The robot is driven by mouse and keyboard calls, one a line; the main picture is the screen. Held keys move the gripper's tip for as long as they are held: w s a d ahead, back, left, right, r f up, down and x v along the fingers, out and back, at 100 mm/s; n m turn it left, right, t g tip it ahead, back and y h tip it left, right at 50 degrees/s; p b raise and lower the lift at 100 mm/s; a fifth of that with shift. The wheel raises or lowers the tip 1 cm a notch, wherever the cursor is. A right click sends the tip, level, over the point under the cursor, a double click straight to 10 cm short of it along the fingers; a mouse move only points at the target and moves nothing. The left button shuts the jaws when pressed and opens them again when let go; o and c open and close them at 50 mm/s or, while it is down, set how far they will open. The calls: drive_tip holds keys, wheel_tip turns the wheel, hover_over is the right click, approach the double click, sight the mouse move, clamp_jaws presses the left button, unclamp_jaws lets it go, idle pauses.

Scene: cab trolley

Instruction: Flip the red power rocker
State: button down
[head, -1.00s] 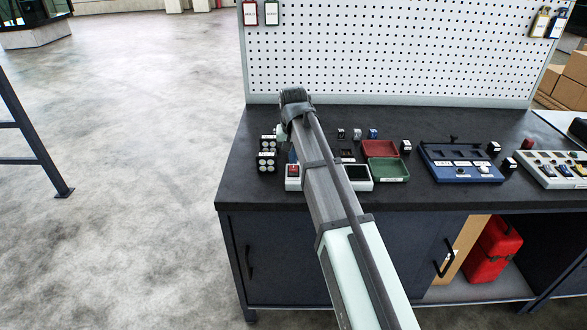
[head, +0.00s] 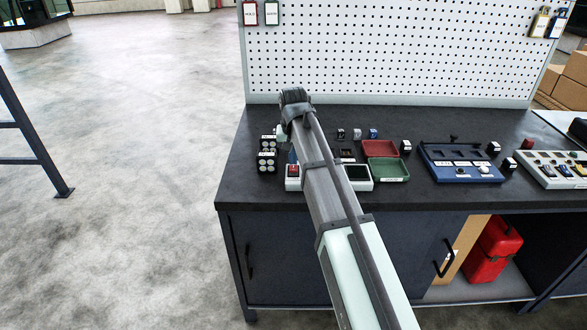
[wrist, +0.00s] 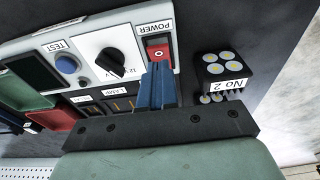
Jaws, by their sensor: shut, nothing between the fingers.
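The red power rocker (wrist: 158,53) sits in a dark frame on a white panel, under a POWER label, in the wrist view. It also shows as a small red patch on the white box (head: 292,170) in the head view. My gripper (wrist: 157,70) is shut, with blue fingers and nothing between them. In the wrist view its tips overlap the rocker's lower edge; I cannot tell whether they touch it. The fingers hide that part of the rocker. In the head view my arm hides most of the gripper and part of the box.
On the same panel are a black rotary knob (wrist: 111,63) and a blue TEST button (wrist: 67,64). A black lamp block labelled No 2 (wrist: 225,70) stands right beside the fingers. Red (head: 380,148) and green (head: 388,169) trays lie to the right on the bench (head: 410,195).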

sight(293, 170)
drive_tip(key=shift+f, duration=1.2)
idle(0.5)
drive_tip(key=shift+r, duration=3.55)
